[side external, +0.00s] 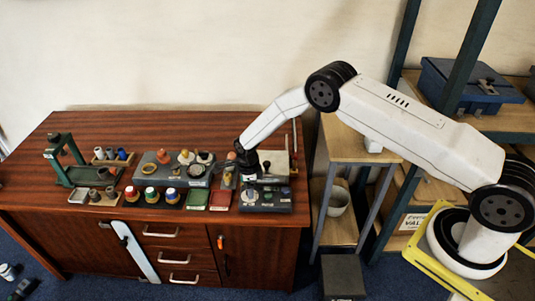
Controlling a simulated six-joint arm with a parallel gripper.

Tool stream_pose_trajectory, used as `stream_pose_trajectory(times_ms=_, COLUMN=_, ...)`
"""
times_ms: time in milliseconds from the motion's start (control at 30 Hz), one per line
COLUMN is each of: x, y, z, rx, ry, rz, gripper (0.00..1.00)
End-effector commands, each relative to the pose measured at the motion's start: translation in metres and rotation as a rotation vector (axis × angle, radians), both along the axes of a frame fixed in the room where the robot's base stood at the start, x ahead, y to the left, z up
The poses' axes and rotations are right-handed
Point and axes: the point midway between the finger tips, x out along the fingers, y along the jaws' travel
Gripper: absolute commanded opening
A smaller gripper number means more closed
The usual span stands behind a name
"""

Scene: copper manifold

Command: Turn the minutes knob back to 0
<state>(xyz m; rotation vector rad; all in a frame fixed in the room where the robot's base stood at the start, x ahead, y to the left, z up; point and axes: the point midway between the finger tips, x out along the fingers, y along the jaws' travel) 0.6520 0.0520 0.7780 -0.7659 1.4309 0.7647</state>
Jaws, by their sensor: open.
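My gripper (248,177) points down at the end of my white arm, at the right part of the wooden cabinet top. It is open, and I see nothing held in it. A dark grey control box (272,207) with several small knobs lies just in front of it, near the front edge. The gripper looks above or just behind the left end of this box; I cannot tell whether it touches anything. The knobs are too small to tell which is the minutes knob or where it points.
Red (220,200) and green (198,198) trays lie left of the control box. Behind them is a grey board (150,170) with several fittings. A green press frame (68,160) stands at the left.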

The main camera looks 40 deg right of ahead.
Motion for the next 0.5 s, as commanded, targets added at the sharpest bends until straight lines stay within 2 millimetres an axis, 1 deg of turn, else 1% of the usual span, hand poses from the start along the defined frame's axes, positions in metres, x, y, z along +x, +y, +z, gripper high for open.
stream_pose_trajectory(times_ms=200, x=0.0, y=0.0, z=-0.008, rx=0.0, ry=0.0, rz=0.0, gripper=0.71)
stream_pose_trajectory(times_ms=467, x=0.0, y=0.0, z=-0.0084, rx=0.0, ry=0.0, rz=0.0, gripper=0.71)
stream_pose_trajectory(times_ms=500, x=0.0, y=0.0, z=-0.0083, rx=0.0, ry=0.0, rz=0.0, gripper=0.59)
